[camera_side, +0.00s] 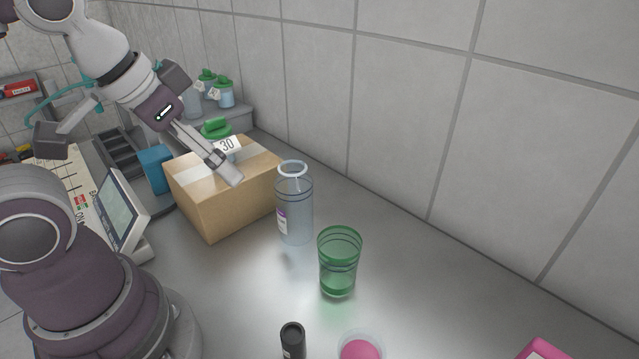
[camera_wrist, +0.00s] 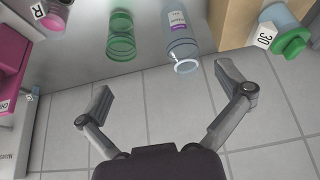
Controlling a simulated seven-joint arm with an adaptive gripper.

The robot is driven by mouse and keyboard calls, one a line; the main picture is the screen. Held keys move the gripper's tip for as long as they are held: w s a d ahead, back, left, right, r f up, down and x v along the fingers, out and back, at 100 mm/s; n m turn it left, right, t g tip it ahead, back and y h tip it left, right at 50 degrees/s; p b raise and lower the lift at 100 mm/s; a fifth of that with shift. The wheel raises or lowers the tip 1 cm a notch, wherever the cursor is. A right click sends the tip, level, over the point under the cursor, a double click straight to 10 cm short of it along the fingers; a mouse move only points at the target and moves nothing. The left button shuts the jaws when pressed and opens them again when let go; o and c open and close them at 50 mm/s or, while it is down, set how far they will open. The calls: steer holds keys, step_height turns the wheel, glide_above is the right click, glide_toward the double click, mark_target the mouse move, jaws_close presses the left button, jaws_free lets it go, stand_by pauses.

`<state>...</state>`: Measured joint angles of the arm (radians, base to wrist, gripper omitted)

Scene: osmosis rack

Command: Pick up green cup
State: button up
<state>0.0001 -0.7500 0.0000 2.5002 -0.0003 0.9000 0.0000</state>
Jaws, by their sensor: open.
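The green cup (camera_side: 339,262) is see-through and stands upright on the metal counter, to the right of a clear bottle. It also shows in the wrist view (camera_wrist: 121,36), at the top left of centre. My gripper (camera_wrist: 163,82) is open and empty in the wrist view, its two fingers spread wide with the wall tiles behind them. In the side view my gripper (camera_side: 228,175) is up and to the left of the cup, near the cardboard box, well apart from the cup.
The clear bottle (camera_side: 294,210) stands between the cardboard box (camera_side: 230,215) and the cup. A jar with a green lid (camera_side: 216,129) and a "30" label is by the box. A black cylinder (camera_side: 292,340) and a pink-filled dish (camera_side: 361,348) are in front. A tiled wall runs behind.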

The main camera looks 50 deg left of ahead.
steer(key=shift+c, duration=0.6)
steer(key=m+g+h, duration=0.3)
steer(key=m, duration=0.7)
glide_toward(345, 257)
step_height(345, 257, down, 2)
steer(key=w+a, duration=0.2)
steer(key=a, duration=0.1)
steer(key=shift+m+h, duration=0.4)
steer(key=x, duration=1.1)
steer(key=shift+s+d+f, duration=0.1)
steer(key=shift+d+f, duration=0.05)
steer(key=shift+f, duration=0.15)
steer(key=c, duration=0.9)
